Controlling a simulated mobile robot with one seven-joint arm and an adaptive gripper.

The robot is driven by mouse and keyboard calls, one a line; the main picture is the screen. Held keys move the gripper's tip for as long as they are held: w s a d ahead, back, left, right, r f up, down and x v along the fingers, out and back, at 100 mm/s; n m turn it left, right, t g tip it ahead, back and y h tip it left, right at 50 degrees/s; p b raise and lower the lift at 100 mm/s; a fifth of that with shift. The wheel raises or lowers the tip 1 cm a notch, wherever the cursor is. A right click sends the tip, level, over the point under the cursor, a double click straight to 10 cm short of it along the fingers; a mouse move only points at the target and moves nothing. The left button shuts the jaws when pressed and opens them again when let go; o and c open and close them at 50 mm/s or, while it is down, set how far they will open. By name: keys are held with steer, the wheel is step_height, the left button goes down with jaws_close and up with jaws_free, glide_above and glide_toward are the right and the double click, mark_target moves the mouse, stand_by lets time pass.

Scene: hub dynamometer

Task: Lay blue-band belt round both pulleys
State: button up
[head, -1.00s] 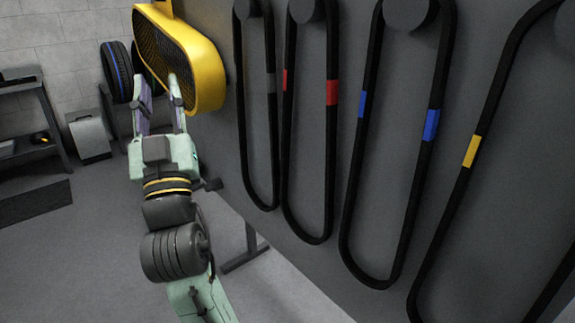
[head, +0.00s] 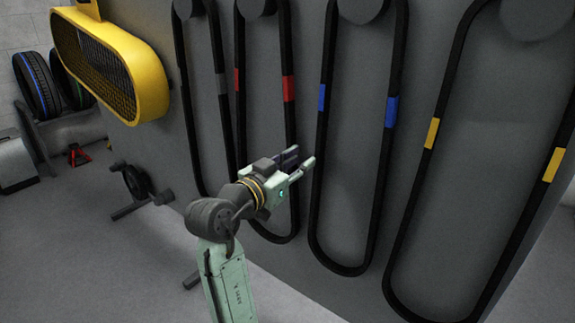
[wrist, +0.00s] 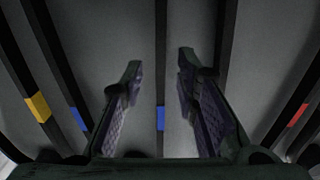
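The blue-band belt (head: 393,165) hangs as a long black loop from a round peg (head: 362,8) on the grey panel, with a blue band on each strand. My gripper (head: 304,156) is open beside its left strand, below that strand's blue band. In the wrist view one strand with a blue band (wrist: 160,118) runs between the open fingers (wrist: 160,72) in the picture; whether it lies behind the fingertips or between them I cannot tell. The other blue-banded strand (wrist: 78,119) shows further left there. No pulleys are recognisable.
A red-band belt (head: 289,125) and a grey-band belt (head: 223,115) hang to the left, a yellow-band belt (head: 408,215) to the right. A yellow mesh guard (head: 150,90) juts from the panel at upper left. Tyres (head: 36,85) stand behind it.

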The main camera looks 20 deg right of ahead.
mark_target(317, 142)
steer(key=shift+x, duration=4.5)
steer(key=shift+c, duration=0.4)
steer(key=shift+a, duration=0.1)
jaws_close()
steer(key=shift+r+p, duration=0.2)
steer(key=shift+p, duration=0.1)
steer(key=shift+r+p, duration=0.45)
steer(key=shift+r, duration=0.25)
steer(key=v, duration=1)
steer(key=shift+b, duration=0.35)
